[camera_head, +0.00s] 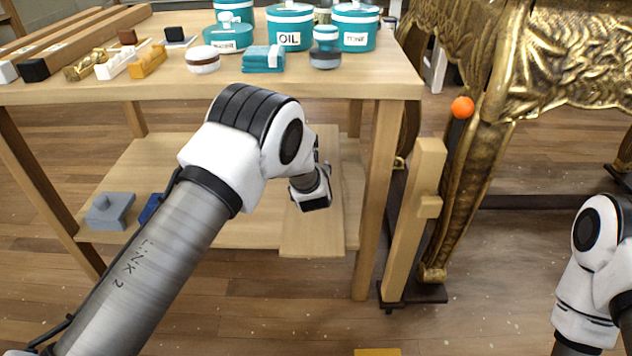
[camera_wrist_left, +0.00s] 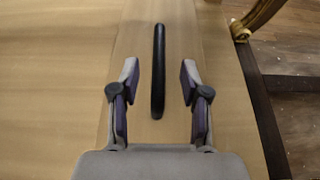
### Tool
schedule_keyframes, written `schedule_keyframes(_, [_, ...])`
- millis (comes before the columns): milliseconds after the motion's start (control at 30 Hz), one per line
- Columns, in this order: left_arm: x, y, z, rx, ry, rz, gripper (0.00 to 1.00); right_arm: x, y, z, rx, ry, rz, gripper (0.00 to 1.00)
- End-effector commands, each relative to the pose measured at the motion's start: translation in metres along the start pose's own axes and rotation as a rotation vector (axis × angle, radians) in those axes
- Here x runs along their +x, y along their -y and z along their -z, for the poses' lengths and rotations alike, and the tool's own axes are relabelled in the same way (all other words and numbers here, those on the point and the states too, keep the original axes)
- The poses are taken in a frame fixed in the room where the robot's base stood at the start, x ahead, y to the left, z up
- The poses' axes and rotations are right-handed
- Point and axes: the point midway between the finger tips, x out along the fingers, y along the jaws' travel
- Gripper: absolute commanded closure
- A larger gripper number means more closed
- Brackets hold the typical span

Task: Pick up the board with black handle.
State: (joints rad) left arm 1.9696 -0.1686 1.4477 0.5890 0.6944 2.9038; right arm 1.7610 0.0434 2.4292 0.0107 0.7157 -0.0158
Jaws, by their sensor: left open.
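The board (camera_head: 315,238) is a light wooden plank on the lower shelf of the table, partly hidden by my left arm in the head view. In the left wrist view the board (camera_wrist_left: 188,30) carries a long black handle (camera_wrist_left: 158,70). My left gripper (camera_wrist_left: 158,78) is open, with one finger on each side of the handle and a gap on both sides. In the head view the left wrist hangs over the board, and its fingers are hidden. My right arm shows at the right edge, but its gripper is out of view.
The wooden table (camera_head: 340,88) holds teal canisters (camera_head: 291,27) and small items above the shelf. A table leg (camera_head: 383,200) stands right of the board, with a wooden post (camera_head: 412,220) and gilt console (camera_head: 470,170) beyond. A grey block (camera_head: 110,212) lies on the shelf's left.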

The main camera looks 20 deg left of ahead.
Motion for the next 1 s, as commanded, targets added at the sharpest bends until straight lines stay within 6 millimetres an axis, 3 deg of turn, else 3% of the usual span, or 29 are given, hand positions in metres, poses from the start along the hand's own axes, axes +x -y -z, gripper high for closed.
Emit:
schedule_keyframes(33, [0.013, -0.002, 0.01, -0.003, 0.002, -0.001, 0.54, 0.022, 0.0, 0.002, -0.004, -0.008, -0.001, 1.0])
schedule_keyframes(100, [0.024, -0.002, 0.007, -0.002, 0.002, 0.0, 0.54, 0.028, 0.0, 0.005, -0.008, -0.017, -0.002, 1.0])
schedule_keyframes(367, [0.03, -0.001, 0.001, 0.002, -0.001, 0.0, 0.54, 0.028, 0.0, 0.007, -0.012, -0.024, -0.003, 1.0])
schedule_keyframes(400, [0.03, -0.001, 0.001, 0.002, -0.001, 0.0, 0.58, 0.028, 0.0, 0.007, -0.012, -0.024, -0.003, 1.0])
schedule_keyframes(500, [0.03, -0.001, 0.001, 0.002, -0.001, 0.0, 0.93, 0.028, 0.0, 0.007, -0.012, -0.024, -0.003, 1.0])
schedule_keyframes(533, [0.03, -0.001, 0.001, 0.003, -0.002, 0.0, 1.0, 0.028, 0.0, 0.007, -0.012, -0.024, -0.003, 1.0])
schedule_keyframes(867, [0.03, -0.001, 0.0, 0.002, 0.001, 0.0, 1.0, 0.028, 0.0, 0.007, -0.012, -0.023, -0.003, 1.0])
schedule_keyframes(1000, [0.029, -0.004, -0.014, 0.0, 0.002, -0.002, 1.0, 0.018, 0.0, 0.006, -0.01, -0.018, -0.002, 1.0])
